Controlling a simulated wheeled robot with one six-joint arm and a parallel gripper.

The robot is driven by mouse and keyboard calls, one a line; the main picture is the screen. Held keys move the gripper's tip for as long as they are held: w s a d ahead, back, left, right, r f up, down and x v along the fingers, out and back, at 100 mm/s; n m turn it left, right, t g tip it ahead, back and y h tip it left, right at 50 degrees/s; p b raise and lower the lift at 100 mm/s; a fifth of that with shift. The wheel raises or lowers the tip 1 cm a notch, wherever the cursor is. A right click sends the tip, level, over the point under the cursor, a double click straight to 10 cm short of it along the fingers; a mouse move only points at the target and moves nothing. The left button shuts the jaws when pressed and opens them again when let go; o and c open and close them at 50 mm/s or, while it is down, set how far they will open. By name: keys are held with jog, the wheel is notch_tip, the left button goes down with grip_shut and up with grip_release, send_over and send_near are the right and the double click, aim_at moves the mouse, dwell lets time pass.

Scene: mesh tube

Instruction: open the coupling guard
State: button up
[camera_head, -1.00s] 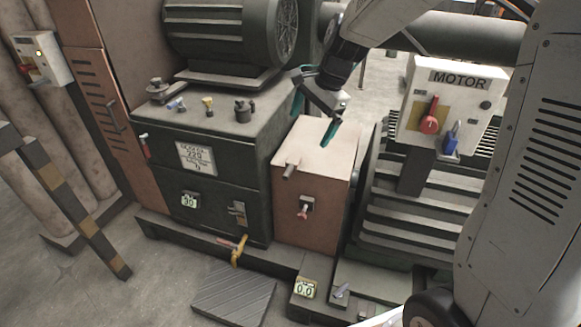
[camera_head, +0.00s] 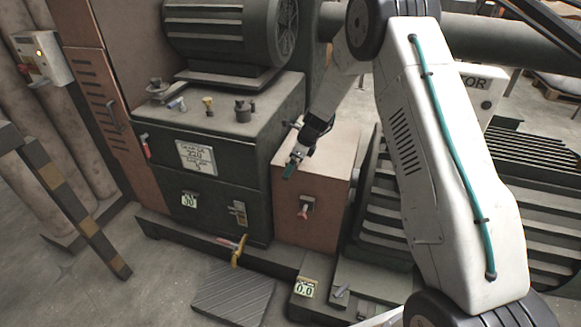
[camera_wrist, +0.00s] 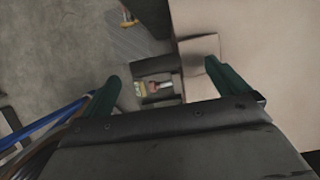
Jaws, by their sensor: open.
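The coupling guard (camera_head: 330,185) is a tan-brown box with a pale top, between the dark green gearbox housing and the motor. It looks shut. A small latch with a red tip (camera_head: 304,210) sits on its front face. My gripper (camera_head: 290,170) is open at the guard's upper front edge, where it hides the short peg-like handle. In the wrist view my open gripper (camera_wrist: 163,72) has green fingers, and the guard's pale top (camera_wrist: 260,50) fills the right side. A brownish block (camera_wrist: 198,76) shows beside the right finger; I cannot tell whether they touch.
The gearbox housing (camera_head: 200,165) stands left of the guard. The motor control box (camera_head: 482,92) is partly hidden behind my arm. Open floor lies at lower left.

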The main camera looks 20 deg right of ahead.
jog(key=shift+x, duration=1.55)
